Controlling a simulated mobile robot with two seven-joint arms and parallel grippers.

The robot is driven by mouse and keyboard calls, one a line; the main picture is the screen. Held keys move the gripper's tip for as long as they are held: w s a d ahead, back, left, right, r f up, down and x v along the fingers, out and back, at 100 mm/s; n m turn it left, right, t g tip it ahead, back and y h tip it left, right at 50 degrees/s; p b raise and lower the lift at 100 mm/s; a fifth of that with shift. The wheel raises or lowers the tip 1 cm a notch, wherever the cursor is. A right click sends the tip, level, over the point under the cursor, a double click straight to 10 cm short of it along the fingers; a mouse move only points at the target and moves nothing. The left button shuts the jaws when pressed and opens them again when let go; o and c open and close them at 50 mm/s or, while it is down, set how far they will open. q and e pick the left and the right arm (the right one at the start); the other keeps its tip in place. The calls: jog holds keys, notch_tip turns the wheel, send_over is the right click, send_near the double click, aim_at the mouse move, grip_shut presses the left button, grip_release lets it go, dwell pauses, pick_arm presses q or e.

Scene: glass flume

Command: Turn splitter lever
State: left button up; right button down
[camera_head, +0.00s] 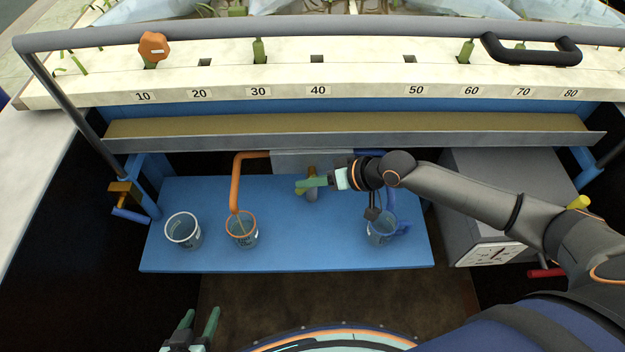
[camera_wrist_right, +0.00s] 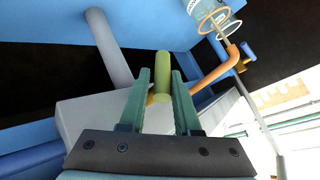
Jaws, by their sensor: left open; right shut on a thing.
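The grey splitter box (camera_head: 290,160) sits under the long trough, with an orange pipe (camera_head: 236,185) on its left and a blue pipe on its right. Its olive-green lever (camera_wrist_right: 162,75) stands between the fingers of my right gripper (camera_wrist_right: 160,95), which is shut on it. In the head view my right gripper (camera_head: 314,183) reaches in from the right to the box's front; the lever is mostly hidden behind the fingers there. My left gripper (camera_head: 200,322) is open and empty at the bottom edge, well away from the lever.
On the blue shelf (camera_head: 290,255) stand a clear beaker (camera_head: 183,231), an orange-rimmed beaker (camera_head: 242,231) under the orange pipe, and a blue-handled jug (camera_head: 382,230) below my right arm. A grey rail (camera_head: 330,34) crosses above. A grey cabinet (camera_head: 510,185) stands at right.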

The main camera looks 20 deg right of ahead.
jog(key=c, duration=0.8)
grip_release()
jog(key=shift+a+r, duration=0.3)
jog(key=shift+o, duration=0.3)
jog(key=shift+d+f, duration=0.1)
jog(key=shift+d, duration=0.1)
jog(key=v, duration=1.2)
jog(key=shift+s, duration=0.15)
jog(key=s+a+f+t+p, duration=0.2)
jog(key=s+a+f+t, duration=0.1)
jog(key=a+f, duration=0.35)
jog(key=s+d+f+h, duration=0.3)
jog(key=s+f+h, duration=0.2)
jog(key=s+f, duration=0.4)
jog(key=shift+s+f+p, duration=0.3)
jog(key=shift+f+p, duration=0.15)
